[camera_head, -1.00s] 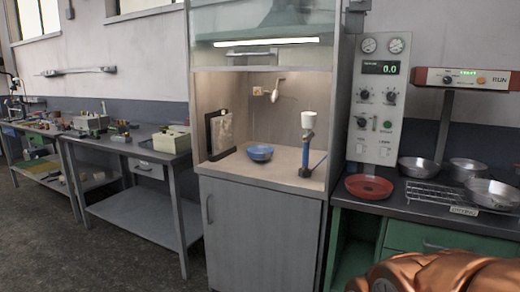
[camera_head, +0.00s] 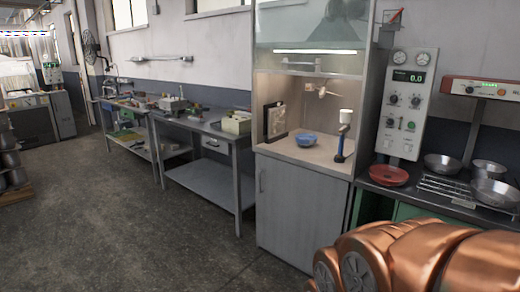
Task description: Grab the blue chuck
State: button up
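A round, blue, bowl-shaped thing (camera_head: 306,139) sits on the floor of the lit booth in the middle of the view. It is the main blue round object that I see, but I cannot tell for sure that it is the blue chuck. To its right stands an upright tool with a blue handle and white cup (camera_head: 344,130). My copper-coloured arm shows at the bottom right, well in front of the booth and apart from it. My gripper is not in view.
The grey booth cabinet (camera_head: 300,210) is closed below. A red round dish (camera_head: 389,176) and metal pans (camera_head: 494,192) are on the right bench (camera_head: 420,195). Grey workbenches (camera_head: 206,133) with small tools run left of the booth. The floor (camera_head: 130,230) at the left is clear.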

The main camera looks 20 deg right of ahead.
aim_at(307, 139)
jog(key=u, duration=3.65)
jog(key=i, duration=0.1)
jog(key=z, duration=2.8)
jog(key=i, duration=3.45)
jog(key=z, duration=0.55)
jog(key=i, duration=1.25)
jog(key=z, duration=1.9)
jog(key=i, duration=0.95)
jog(key=z, duration=0.75)
jog(key=i, duration=0.5)
jog(key=u, duration=0.05)
